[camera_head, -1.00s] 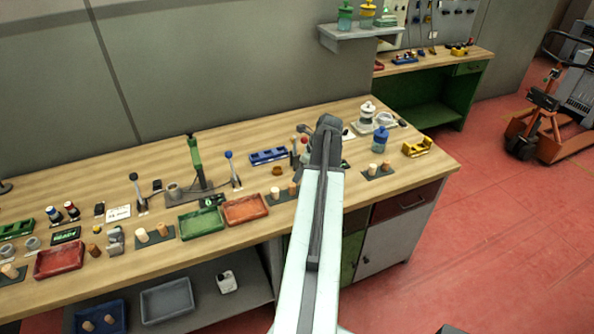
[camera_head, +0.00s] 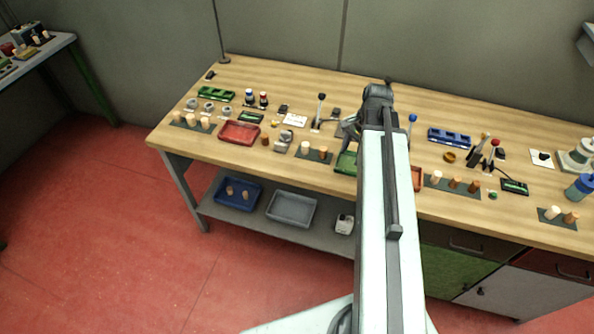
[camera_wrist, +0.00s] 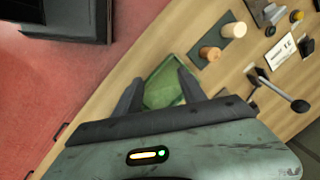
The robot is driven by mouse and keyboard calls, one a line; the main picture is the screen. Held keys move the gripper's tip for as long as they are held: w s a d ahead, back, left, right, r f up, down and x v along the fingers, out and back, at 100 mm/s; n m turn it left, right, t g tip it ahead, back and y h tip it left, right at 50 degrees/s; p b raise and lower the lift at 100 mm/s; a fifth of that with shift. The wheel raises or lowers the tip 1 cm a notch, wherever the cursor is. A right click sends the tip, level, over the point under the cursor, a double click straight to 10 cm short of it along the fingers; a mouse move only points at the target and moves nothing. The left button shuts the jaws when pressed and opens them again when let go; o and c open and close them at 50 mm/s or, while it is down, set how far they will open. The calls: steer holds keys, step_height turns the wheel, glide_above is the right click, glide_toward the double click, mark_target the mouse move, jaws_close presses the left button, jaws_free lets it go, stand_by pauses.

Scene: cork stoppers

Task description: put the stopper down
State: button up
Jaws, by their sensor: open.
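My gripper (camera_wrist: 158,78) is open in the wrist view, its two dark fingers apart with no stopper visible between them. The green tray (camera_wrist: 162,88) shows between and beyond the fingers, and no stopper shows in its visible part. A dark mat (camera_wrist: 207,56) beside the tray bears a pale stopper (camera_wrist: 234,30) and a browner one (camera_wrist: 210,54). In the head view the green tray (camera_head: 345,164) is partly hidden by my arm. The pale stopper (camera_head: 304,147) and brown stopper (camera_head: 323,153) stand left of it. My fingers cannot be made out there.
A red tray (camera_head: 240,132) lies further left on the workbench. An orange tray (camera_head: 418,179) is partly hidden right of my arm. Mats with several stoppers (camera_head: 455,182) stand along the front. A lever with a dark knob (camera_wrist: 299,105) rises near the gripper's right. A blue bin (camera_head: 238,193) sits on the lower shelf.

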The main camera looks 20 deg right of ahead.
steer(key=a+n+g+h, duration=0.1)
steer(key=a+n, duration=1.2)
steer(key=a, duration=1)
steer(key=shift+s+f+n, duration=0.15)
steer(key=shift+s+n, duration=0.25)
steer(key=shift+f+b, duration=0.9)
steer(key=shift+f, duration=0.05)
steer(key=shift+r, duration=0.2)
steer(key=shift+c, duration=1.3)
